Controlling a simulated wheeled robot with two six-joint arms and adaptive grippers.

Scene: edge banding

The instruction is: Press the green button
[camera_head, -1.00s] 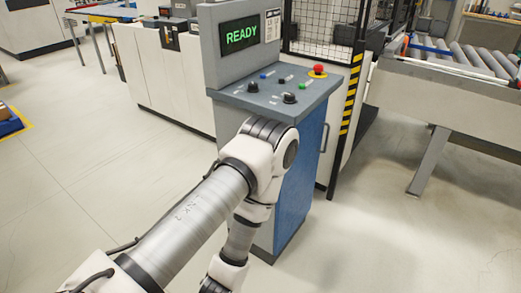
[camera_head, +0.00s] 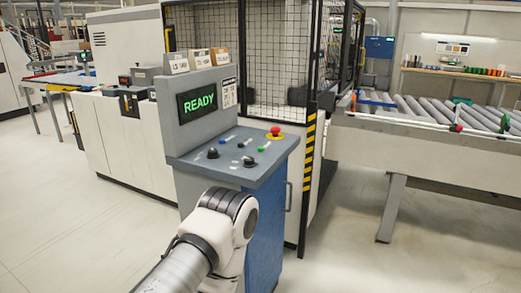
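The green button (camera_head: 262,148) is a small round button on the sloped top of the control console (camera_head: 190,167), just in front of the red emergency button. The console screen (camera_head: 198,102) reads READY in green letters. One of my arms comes up from the bottom of the view, its elbow in front of the console's lower front. Neither gripper shows in the view. Nothing covers the green button.
The red emergency button (camera_head: 275,131) on a yellow base, black knobs (camera_head: 249,161) and a blue button (camera_head: 222,141) share the panel. A mesh fence post (camera_head: 309,150) stands behind. A roller conveyor (camera_head: 425,107) is at right. Floor at left is clear.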

